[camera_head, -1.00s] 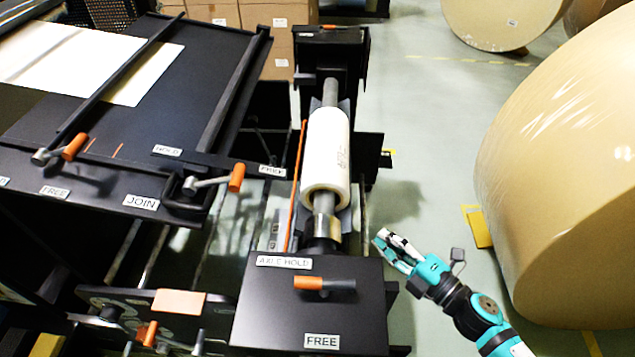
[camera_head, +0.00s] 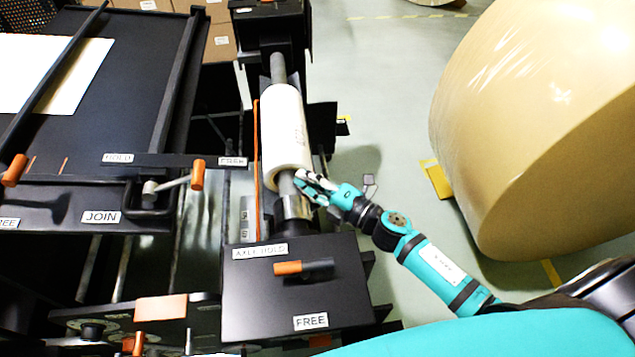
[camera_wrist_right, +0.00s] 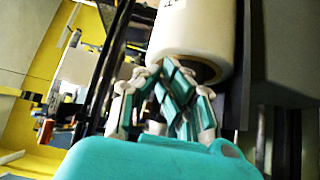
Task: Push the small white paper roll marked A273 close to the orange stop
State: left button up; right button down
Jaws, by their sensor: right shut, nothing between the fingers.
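The white paper roll (camera_head: 283,130) sits on a grey axle in the black stand, with small dark marking on its side that I cannot read. A thin orange strip (camera_head: 256,150), likely the orange stop, runs along the roll's left side with a narrow gap. My right gripper (camera_head: 303,182) is shut and empty at the roll's near end, over the axle. In the right wrist view the roll (camera_wrist_right: 195,35) is just beyond the fingertips (camera_wrist_right: 172,80); I cannot tell whether they touch it. My left gripper is not in view.
A metal collar (camera_head: 292,206) is on the axle near the gripper. The black AXLE HOLD box (camera_head: 345,290) with an orange-handled lever (camera_head: 288,267) stands in front. A black table (camera_head: 130,115) is at left. A huge brown roll (camera_head: 540,130) stands at right, with open floor between.

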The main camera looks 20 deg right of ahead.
aim_at(306, 159)
jog(key=shift+w, duration=0.4)
jog(key=w, duration=0.2)
jog(key=w+d, duration=0.1)
jog(key=w, duration=0.2)
jog(key=shift+w+d+b, duration=0.15)
jog(key=shift+b, duration=0.15)
jog(key=shift+w, duration=0.1)
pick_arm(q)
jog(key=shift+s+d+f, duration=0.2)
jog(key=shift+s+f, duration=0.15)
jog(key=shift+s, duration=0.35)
pick_arm(e)
jog(key=shift+r, duration=0.1)
jog(key=shift+d, duration=0.1)
